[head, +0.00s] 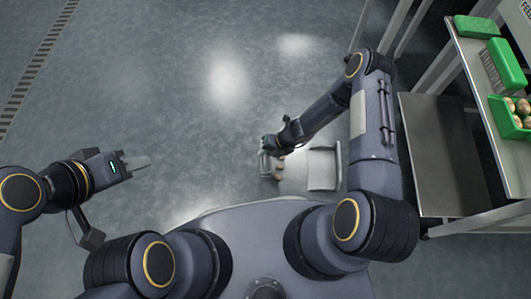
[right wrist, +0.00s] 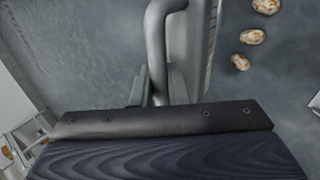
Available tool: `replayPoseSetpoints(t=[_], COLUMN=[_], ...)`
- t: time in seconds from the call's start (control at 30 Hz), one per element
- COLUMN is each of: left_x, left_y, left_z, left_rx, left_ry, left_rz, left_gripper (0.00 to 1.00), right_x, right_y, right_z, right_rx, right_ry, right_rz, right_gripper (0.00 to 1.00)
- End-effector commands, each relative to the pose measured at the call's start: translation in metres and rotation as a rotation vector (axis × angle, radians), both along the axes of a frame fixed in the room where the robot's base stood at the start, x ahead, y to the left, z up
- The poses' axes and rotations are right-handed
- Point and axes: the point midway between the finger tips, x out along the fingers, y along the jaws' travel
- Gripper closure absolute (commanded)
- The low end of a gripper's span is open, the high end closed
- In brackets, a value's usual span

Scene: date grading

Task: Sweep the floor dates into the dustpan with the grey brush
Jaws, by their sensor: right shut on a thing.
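My right gripper (head: 279,143) is low over the floor and shut on the grey brush (head: 265,164). In the right wrist view the bent grey handle of the brush (right wrist: 163,45) rises between the fingers, with a strip of bristles along its right side. Several brown dates (head: 279,168) lie just right of the brush. Three pale, mottled dates (right wrist: 254,37) show on the floor in the right wrist view, apart from the bristles. The light grey dustpan (head: 323,168) lies to the right of the dates. My left gripper (head: 140,163) is empty above bare floor; its finger gap is unclear.
A steel rack with a low shelf (head: 437,150) stands at the right. Its upper shelf carries green crates (head: 508,65), one with round pale items in it. A floor drain grating (head: 35,62) runs along the upper left. The floor left of the brush is clear.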

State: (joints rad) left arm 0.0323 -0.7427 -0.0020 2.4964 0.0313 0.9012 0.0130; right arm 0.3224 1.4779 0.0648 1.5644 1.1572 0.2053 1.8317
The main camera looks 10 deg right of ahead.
Motion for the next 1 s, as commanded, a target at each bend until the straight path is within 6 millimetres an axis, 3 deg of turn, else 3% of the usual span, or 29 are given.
replayPoseSetpoints(t=[0.33,1.0], left_x=[0.0,0.0], left_y=[0.0,0.0], left_z=[-0.009,-0.05], left_rx=[0.0,0.0], left_ry=[0.0,0.0], left_rz=[0.0,0.0], left_gripper=[0.64,0.64], right_x=[0.003,0.003], right_y=[0.0,0.0], right_z=[-0.011,-0.062], right_rx=[-0.001,-0.001], right_ry=[-0.002,-0.003], right_rz=[-0.064,-0.061], right_gripper=[1.0,1.0])
